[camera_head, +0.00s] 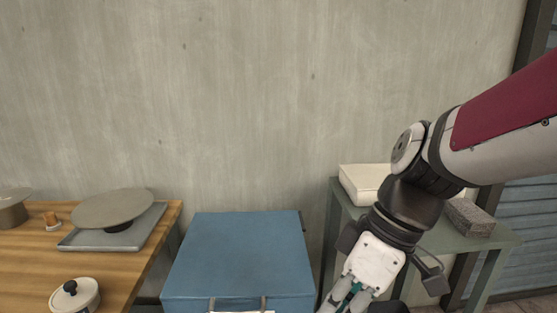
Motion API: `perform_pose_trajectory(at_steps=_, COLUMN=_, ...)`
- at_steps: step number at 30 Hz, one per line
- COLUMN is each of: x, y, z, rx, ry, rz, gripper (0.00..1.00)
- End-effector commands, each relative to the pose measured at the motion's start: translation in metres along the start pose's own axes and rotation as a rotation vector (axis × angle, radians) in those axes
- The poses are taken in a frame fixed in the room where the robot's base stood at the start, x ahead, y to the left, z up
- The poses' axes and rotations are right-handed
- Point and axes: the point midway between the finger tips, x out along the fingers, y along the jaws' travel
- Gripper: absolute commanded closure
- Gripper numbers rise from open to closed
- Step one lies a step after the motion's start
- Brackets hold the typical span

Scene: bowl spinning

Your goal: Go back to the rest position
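My arm reaches in from the right edge, its red and grey links bending down at a dark joint. My gripper (347,298) points downward at the bottom, in front of the green side table and just right of the blue box (240,252). Its white body shows, with a teal part below it. The fingertips are cut off by the bottom edge, so I cannot tell whether it is open or holds anything.
A wooden table (120,262) at left bears a round grey wheel (112,209) on a grey tray (72,243) and a lidded white pot (76,296). A green side table (449,238) at right bears a cream box (362,184) and a grey block (470,217). A plain wall stands behind.

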Motion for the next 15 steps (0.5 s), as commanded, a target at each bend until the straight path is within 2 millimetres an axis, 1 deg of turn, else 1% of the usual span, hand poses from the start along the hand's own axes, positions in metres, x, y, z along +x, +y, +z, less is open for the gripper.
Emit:
perform_pose_trajectory(at_steps=1, x=-0.008, y=-0.009, z=0.014, rx=0.076, ry=-0.030, rz=0.041, gripper=1.00)
perform_pose_trajectory(at_steps=3, x=-0.016, y=-0.018, z=0.034, rx=0.203, ry=-0.064, rz=0.095, gripper=1.00)
perform_pose_trajectory(at_steps=9, x=-0.037, y=-0.041, z=0.087, rx=0.549, ry=-0.097, rz=0.249, gripper=1.00)
perform_pose_trajectory(at_steps=15, x=-0.048, y=-0.054, z=0.126, rx=0.802, ry=-0.072, rz=0.359, gripper=1.00)
